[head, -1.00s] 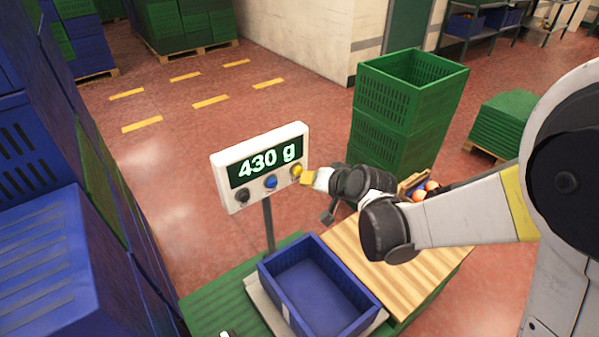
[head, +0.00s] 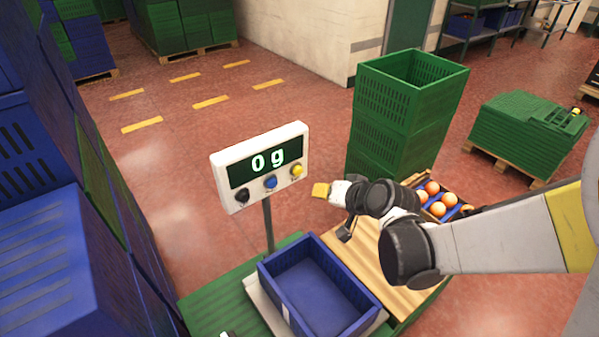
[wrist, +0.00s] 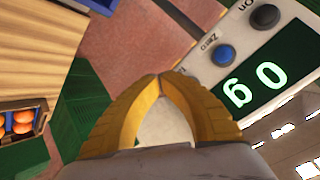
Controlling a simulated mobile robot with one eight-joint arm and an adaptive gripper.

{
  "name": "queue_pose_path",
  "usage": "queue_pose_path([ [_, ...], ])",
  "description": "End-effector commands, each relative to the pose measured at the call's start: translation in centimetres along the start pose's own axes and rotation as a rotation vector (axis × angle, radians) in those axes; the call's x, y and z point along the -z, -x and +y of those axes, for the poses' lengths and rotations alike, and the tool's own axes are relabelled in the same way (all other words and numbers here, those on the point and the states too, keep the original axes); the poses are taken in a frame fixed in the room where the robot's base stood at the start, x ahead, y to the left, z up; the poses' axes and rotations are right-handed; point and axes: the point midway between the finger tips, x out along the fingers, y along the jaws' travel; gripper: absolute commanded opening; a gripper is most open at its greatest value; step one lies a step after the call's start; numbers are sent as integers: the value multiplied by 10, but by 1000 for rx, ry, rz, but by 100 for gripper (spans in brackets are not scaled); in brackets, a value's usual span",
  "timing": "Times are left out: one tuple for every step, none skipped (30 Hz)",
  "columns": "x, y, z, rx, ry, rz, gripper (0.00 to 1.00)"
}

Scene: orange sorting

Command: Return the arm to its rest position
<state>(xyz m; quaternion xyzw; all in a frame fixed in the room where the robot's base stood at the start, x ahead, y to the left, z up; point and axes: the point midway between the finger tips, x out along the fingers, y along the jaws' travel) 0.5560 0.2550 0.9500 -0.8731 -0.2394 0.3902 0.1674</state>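My gripper (head: 321,190) is in mid-air just right of the scale display, apart from it, above the wooden board. In the wrist view its two yellow fingers (wrist: 160,80) have their tips together with nothing between them. My arm reaches in from the right edge of the head view. The scale display (head: 262,165) reads "0 g" and has black, blue and yellow buttons. It also shows in the wrist view (wrist: 250,62). The blue crate (head: 318,290) on the scale is empty.
A box of oranges (head: 465,207) sits at the far end of the wooden board (head: 350,250), partly behind my arm. Stacked green crates (head: 405,115) stand behind it. Tall blue crates (head: 50,260) line the left. A low green stack (head: 520,135) is at the right.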

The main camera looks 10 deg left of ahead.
Motion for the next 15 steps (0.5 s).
queue_pose_path([
  [0,0,0,0,0,0,0],
  [0,0,0,0,0,0,0],
  [0,0,0,0,0,0,0],
  [0,0,0,0,0,0,0],
  [0,0,0,0,0,0,0],
  [0,0,0,0,0,0,0],
  [0,0,0,0,0,0,0],
  [0,0,0,0,0,0,0],
  [0,0,0,0,0,0,0],
  [0,0,0,0,0,0,0],
  [0,0,0,-1,0,0,0],
  [1,2,1,-3,0,0,0],
  [2,4,1,-7,1,0,0],
  [3,9,2,-14,3,0,0],
  [5,16,5,-27,6,-1,0],
])
